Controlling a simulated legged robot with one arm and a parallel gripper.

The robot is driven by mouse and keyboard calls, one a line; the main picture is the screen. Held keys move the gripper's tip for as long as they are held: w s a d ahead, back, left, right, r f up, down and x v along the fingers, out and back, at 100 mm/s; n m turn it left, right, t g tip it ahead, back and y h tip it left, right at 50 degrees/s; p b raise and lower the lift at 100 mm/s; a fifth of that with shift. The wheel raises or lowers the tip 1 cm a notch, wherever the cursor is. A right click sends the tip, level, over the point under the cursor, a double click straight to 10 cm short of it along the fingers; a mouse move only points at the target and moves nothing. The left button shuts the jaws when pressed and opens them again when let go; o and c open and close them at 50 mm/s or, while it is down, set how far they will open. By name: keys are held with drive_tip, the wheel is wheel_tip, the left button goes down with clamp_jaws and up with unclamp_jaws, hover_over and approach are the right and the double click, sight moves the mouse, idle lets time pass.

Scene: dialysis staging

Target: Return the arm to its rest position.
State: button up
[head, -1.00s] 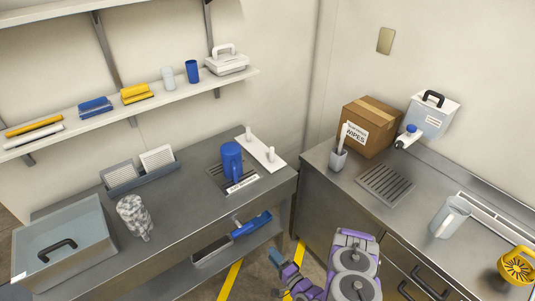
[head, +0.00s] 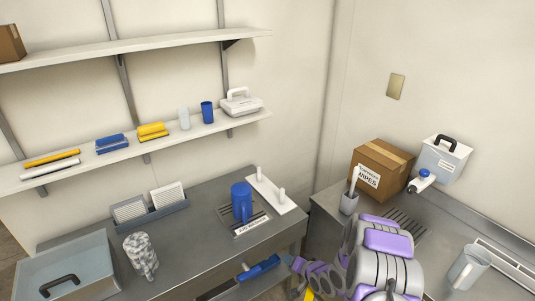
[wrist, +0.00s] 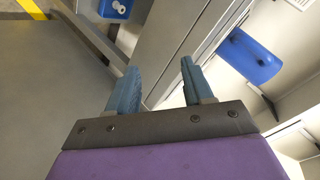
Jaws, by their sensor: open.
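My arm (head: 385,255), purple and grey, is folded up in the lower right of the head view, in front of the right-hand counter. My gripper (wrist: 158,82) shows in the wrist view with two blue-grey fingers apart and nothing between them. In the head view the gripper end is low in the picture, near the gap between the two counters, and its fingers are hard to make out. No object is held.
The left bench holds a blue mug (head: 241,203), a mottled jar (head: 141,256) and a clear bin (head: 68,272). A blue-handled item (head: 258,267) sits below its edge.

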drive_tip(key=s+d+r+n+g+h, duration=0.1)
drive_tip(key=s+d+r+g+h, duration=0.25)
drive_tip(key=s+r, duration=0.55)
drive_tip(key=s+d+r+n+g+h, duration=0.1)
drive_tip(key=s+d+r+g+h, duration=0.25)
drive_tip(key=r, duration=0.95)
drive_tip(key=s+a+r+g, duration=0.1)
drive_tip(key=s+r, duration=0.3)
drive_tip(key=s, duration=0.7)
drive_tip(key=s+a+r+n+g+y, duration=0.1)
drive_tip(key=s+r, duration=0.3)
drive_tip(key=s, duration=0.7)
drive_tip(key=s+a+r+n+g, duration=0.1)
drive_tip(key=s+r, duration=0.3)
drive_tip(key=s, duration=0.7)
drive_tip(key=shift+s+r+g+y, duration=0.2)
drive_tip(key=shift+s+g+y, duration=0.15)
drive_tip(key=shift+g, duration=0.25)
